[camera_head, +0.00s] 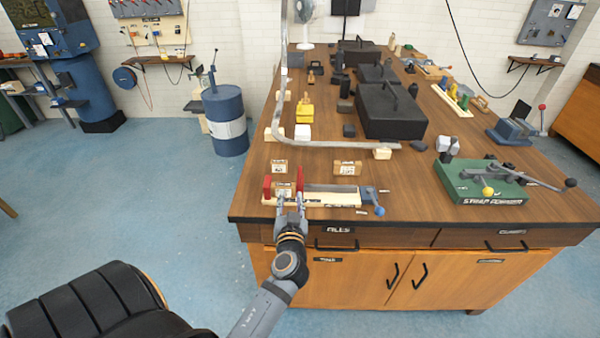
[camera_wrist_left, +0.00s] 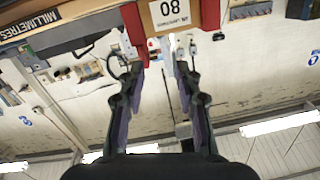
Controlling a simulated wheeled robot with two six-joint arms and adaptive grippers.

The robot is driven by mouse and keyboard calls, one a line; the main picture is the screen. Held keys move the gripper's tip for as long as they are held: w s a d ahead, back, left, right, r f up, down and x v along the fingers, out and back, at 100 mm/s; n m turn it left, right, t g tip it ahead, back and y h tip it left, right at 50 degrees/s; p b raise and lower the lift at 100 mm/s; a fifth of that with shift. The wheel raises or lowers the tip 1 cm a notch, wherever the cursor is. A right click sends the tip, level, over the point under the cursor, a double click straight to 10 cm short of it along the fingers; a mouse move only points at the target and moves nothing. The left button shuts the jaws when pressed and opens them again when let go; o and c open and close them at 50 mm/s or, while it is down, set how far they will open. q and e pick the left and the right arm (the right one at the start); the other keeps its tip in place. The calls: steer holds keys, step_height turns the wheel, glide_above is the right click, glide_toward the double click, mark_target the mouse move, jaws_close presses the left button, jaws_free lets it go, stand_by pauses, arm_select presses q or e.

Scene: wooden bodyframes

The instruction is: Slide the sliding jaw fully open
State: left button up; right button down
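The clamp fixture (camera_head: 335,199) lies on the workbench near its front edge. It has a pale wooden base, a grey rail, and a blue end with a handle (camera_head: 374,199) at the right. Two red jaws stand at its left part: one at the far left (camera_head: 267,187) and one to its right (camera_head: 300,178). A wooden block marked 80 (camera_wrist_left: 176,15) sits between the red jaws. My left gripper (camera_head: 290,202) is at the front of the block and jaws. In the wrist view its fingers (camera_wrist_left: 160,62) are apart with nothing clearly between them. My right gripper is out of view.
Two small wooden blocks (camera_head: 279,166) (camera_head: 347,168) lie behind the fixture. A bent metal tube (camera_head: 330,144) lies beyond them. A green strap-type tool (camera_head: 480,186) stands to the right. Black cases (camera_head: 390,110) fill the back. The bench front right of the fixture is clear.

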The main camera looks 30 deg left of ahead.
mark_target(300, 177)
arm_select(q)
steer(key=shift+m+t+h, duration=0.3)
steer(key=shift+m+t, duration=0.1)
steer(key=shift+t, duration=0.3)
steer(key=p+x, duration=0.1)
steer(key=x, duration=0.2)
steer(key=d+p+x, duration=0.1)
steer(key=x, duration=0.3)
steer(key=w+r+p+x, duration=0.1)
steer(key=p+x, duration=0.1)
steer(key=x, duration=0.2)
steer(key=shift+w+d+r, duration=0.1)
steer(key=shift+d+r, duration=0.05)
steer(key=shift+d, duration=0.2)
jaws_close()
